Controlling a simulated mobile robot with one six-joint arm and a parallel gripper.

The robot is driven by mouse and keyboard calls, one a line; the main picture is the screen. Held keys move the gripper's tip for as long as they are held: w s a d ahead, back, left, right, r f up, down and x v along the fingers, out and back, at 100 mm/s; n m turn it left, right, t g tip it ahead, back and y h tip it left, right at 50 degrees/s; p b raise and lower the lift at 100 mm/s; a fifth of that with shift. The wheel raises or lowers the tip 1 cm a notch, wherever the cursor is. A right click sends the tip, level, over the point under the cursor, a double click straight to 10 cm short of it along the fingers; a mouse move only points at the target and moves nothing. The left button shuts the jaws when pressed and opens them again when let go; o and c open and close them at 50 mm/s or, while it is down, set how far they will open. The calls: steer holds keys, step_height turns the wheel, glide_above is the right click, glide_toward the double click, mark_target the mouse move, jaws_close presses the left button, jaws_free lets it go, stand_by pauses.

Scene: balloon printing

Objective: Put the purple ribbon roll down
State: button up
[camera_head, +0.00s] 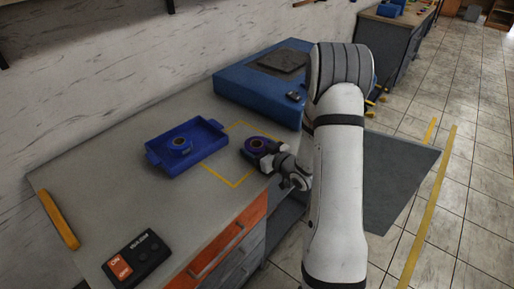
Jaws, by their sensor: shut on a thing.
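The purple ribbon roll (257,144) is at the right part of the workbench, over or beside the yellow-taped square. My gripper (267,152) is shut on it from the right. The roll lies flat, its hole facing up. I cannot tell whether it touches the bench top. The gripper's fingertips are small and partly hidden by the roll and the wrist.
A blue tray (212,128) with a blue roll (180,146) in it stands left of the gripper. A blue machine (240,86) is behind. A yellow bar (59,220) lies at the left edge.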

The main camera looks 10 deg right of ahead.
steer(key=o, duration=1)
